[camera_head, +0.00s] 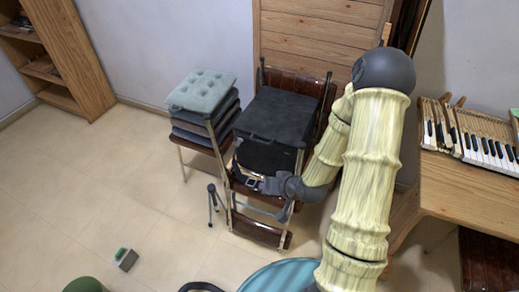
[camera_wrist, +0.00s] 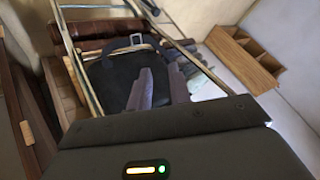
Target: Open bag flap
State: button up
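The black bag (camera_head: 281,113) sits on a folding chair, its broad dark flap (camera_head: 270,157) hanging down the front side. A small light buckle or clasp (camera_head: 250,181) shows low on the front. In the wrist view the dark bag (camera_wrist: 116,80) lies between the chair's metal rails, with a strap and buckle (camera_wrist: 137,40) at its upper edge. My gripper (camera_head: 259,184) is at the lower front of the bag, close to the buckle. Whether it touches the bag, and whether its fingers are apart or closed, I cannot tell. The flap looks down over the front.
A piano keyboard (camera_head: 477,140) on a wooden desk is at right. Floor at left is mostly clear.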

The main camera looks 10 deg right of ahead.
notch_tip(320, 180, down, 4)
jog(key=w+m+t+y+b, duration=0.2)
jog(key=m+t+b, duration=0.2)
jog(key=m+t, duration=0.2)
jog(key=d+m+t+h+b, duration=0.1)
jog(key=m+t, duration=0.1)
jog(key=d+r+m+t+h+b, duration=0.1)
jog(key=m+t, duration=0.1)
jog(key=d+r+m+t+h, duration=0.1)
jog(key=d+m, duration=0.1)
jog(key=m, duration=0.1)
jog(key=shift+w+t+b, duration=0.2)
jog(key=shift+t+b, duration=0.2)
jog(key=shift+w, duration=0.1)
jog(key=b, duration=1)
send_near(259, 141)
jog(key=x, duration=1)
jog(key=shift+f, duration=0.25)
